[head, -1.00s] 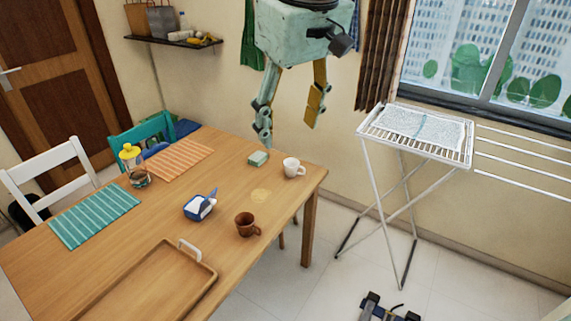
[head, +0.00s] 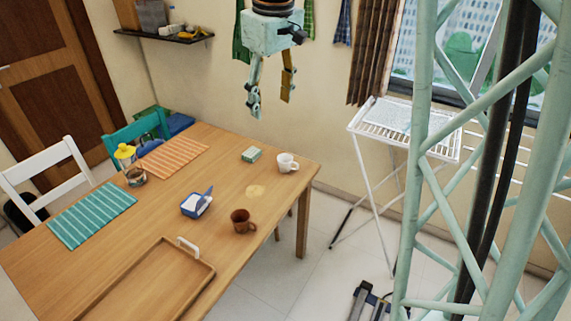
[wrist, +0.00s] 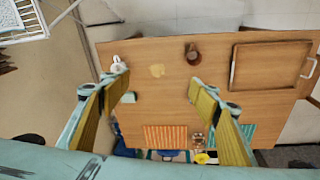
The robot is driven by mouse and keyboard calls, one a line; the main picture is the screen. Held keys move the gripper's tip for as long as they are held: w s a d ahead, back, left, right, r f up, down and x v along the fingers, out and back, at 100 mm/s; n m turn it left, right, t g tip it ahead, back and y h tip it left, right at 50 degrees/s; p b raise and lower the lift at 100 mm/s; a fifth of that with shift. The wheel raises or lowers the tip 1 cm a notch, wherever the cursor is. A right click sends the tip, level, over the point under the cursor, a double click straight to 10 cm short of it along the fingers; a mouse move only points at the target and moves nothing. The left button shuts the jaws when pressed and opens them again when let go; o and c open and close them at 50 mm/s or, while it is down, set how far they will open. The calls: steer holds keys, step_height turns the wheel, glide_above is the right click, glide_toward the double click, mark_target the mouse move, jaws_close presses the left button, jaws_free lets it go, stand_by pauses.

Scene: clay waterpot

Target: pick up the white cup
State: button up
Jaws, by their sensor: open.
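The white cup (head: 287,163) stands upright on the wooden table (head: 170,226) near its far right corner, handle towards the right. In the wrist view the white cup (wrist: 117,62) shows at the upper left, just beyond the tip of the left finger, partly hidden by it. My gripper (head: 270,100) hangs fingers down above and behind the table's far edge, well above the cup. In the wrist view my gripper (wrist: 162,83) has its two fingers wide apart with nothing between them but a view of the table.
A brown cup (head: 242,221), a blue and white container (head: 196,204), a wooden tray (head: 150,284) and a yellow-topped jar (head: 127,158) share the table. A drying rack (head: 372,140) stands to the right.

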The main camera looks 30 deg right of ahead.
steer(key=w+d+f+n+p, duration=0.1)
steer(key=w+d+f+p, duration=0.1)
steer(key=w+d+f, duration=0.4)
steer(key=w+d+f+n+p, duration=0.15)
steer(key=w+f, duration=0.25)
steer(key=w, duration=0.4)
steer(key=g+p, duration=0.2)
steer(key=p, duration=0.3)
glide_above(286, 159)
steer(key=s+a, duration=0.1)
steer(key=s, duration=0.1)
step_height(286, 159, down, 18)
steer(key=shift+s+a+f+n, duration=0.15)
steer(key=shift+f+n, duration=0.1)
steer(key=shift+n, duration=0.2)
step_height(286, 159, down, 9)
steer(key=shift+r, duration=0.2)
steer(key=shift+s+f, duration=0.15)
steer(key=shift+f, duration=2.45)
